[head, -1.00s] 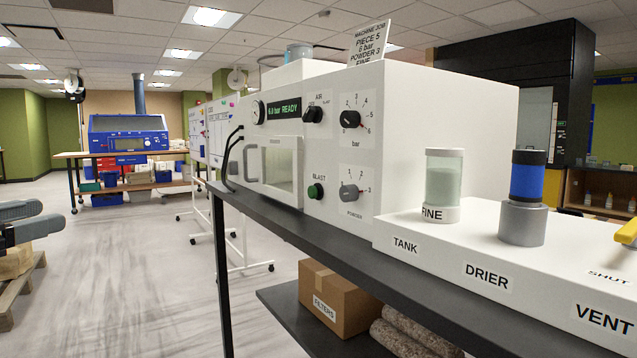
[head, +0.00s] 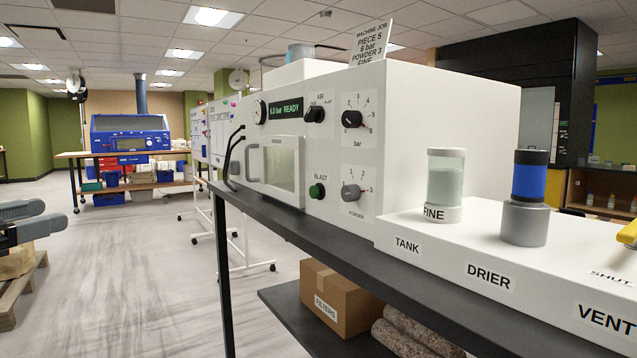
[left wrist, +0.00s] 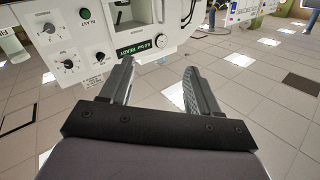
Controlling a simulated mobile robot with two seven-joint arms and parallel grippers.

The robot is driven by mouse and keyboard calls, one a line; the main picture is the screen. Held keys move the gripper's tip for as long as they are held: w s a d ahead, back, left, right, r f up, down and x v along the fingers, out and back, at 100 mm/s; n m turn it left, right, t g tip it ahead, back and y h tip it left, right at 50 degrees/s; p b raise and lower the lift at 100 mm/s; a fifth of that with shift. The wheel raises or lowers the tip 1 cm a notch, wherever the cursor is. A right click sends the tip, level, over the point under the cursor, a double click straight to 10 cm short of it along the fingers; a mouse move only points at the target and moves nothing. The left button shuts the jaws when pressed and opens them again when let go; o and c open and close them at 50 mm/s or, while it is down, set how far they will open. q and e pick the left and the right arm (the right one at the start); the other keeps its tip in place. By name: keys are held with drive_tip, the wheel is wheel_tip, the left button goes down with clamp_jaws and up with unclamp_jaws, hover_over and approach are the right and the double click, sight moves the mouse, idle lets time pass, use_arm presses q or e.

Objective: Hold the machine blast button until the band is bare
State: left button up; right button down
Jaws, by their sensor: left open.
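The white blasting machine (head: 440,110) stands on a dark bench. Its green BLAST button (head: 317,191) sits on the front panel between the window door (head: 279,170) and the powder knob (head: 351,193). The display (head: 285,109) reads 6.0 bar READY. No band can be made out through the pale window. My left gripper (head: 50,215) is open at the left edge, well apart from the machine, with nothing between its fingers. In the left wrist view the gripper (left wrist: 158,68) points below the tilted panel, and the button (left wrist: 85,13) shows at upper left. My right gripper is not in view.
The FINE jar (head: 445,190), blue-topped drier (head: 528,180) and a yellow handle (head: 627,233) stand on a white ledge at right. A FILTERS box (head: 340,300) is on the lower shelf. A pallet (head: 25,285) is at far left.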

use_arm(q)
drive_tip(key=s+d+f+n+g+y, duration=0.1)
drive_tip(key=d+f, duration=0.3)
drive_tip(key=f, duration=0.7)
drive_tip(key=s+d+f+n+g+y, duration=0.1)
drive_tip(key=d+f, duration=0.2)
drive_tip(key=f, duration=0.8)
drive_tip(key=s+d+f+g+y, duration=0.15)
drive_tip(key=d+f, duration=0.25)
drive_tip(key=f, duration=0.7)
drive_tip(key=s+d+f+n+g, duration=0.1)
drive_tip(key=s+d+f, duration=0.5)
drive_tip(key=s+f, duration=0.3)
drive_tip(key=s+d+f+n+g, duration=0.2)
drive_tip(key=s+d+f, duration=0.4)
drive_tip(key=s, duration=0.8)
wheel_tip(320, 180, down, 4)
drive_tip(key=shift+s+d+r+y, duration=0.15)
drive_tip(key=shift+s+r+y, duration=0.1)
drive_tip(key=shift+y, duration=0.2)
drive_tip(key=shift+c, duration=0.2)
drive_tip(key=c, duration=0.3)
drive_tip(key=shift+w, duration=0.15)
